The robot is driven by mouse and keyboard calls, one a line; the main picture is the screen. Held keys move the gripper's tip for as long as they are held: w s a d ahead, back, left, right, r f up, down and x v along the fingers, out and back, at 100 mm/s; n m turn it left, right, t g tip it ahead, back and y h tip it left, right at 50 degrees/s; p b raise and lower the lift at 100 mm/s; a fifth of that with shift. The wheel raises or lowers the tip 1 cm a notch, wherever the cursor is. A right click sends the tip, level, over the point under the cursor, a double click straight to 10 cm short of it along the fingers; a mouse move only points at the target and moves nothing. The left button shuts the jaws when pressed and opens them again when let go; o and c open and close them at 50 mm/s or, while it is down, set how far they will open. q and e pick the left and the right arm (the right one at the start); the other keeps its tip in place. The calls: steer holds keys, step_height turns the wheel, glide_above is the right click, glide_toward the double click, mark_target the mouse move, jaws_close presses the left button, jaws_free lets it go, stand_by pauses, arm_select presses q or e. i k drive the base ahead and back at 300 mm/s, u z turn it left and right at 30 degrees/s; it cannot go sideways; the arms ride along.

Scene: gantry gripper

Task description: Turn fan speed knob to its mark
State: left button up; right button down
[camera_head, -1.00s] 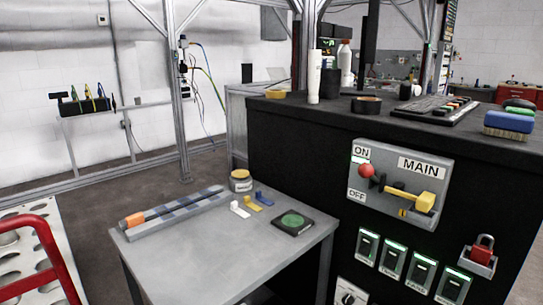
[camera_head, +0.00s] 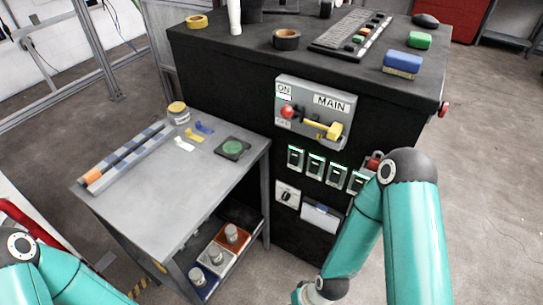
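The likely fan speed knob (camera_head: 288,196) is a small dark knob on a white plate. It sits low on the front of the black cabinet (camera_head: 225,98), below the row of switches. Its pointer and mark are too small to read. My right arm reaches in from the right, bends at the elbow and runs down to the bottom edge, right of the knob and apart from it in the picture. My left arm shows only at the bottom left corner. Both grippers are outside the picture.
A MAIN switch panel (camera_head: 342,107) with a yellow lever and several lit switches (camera_head: 316,165) are above the knob. A grey label holder (camera_head: 320,217) is right of it. A metal table (camera_head: 160,195) stands left, with shelf bins (camera_head: 232,239) below. Floor at right is open.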

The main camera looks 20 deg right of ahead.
mark_target(286, 197)
steer(key=z, duration=0.8)
steer(key=k, duration=1)
steer(key=u, duration=0.95)
steer(key=i, duration=1)
steer(key=z, duration=0.05)
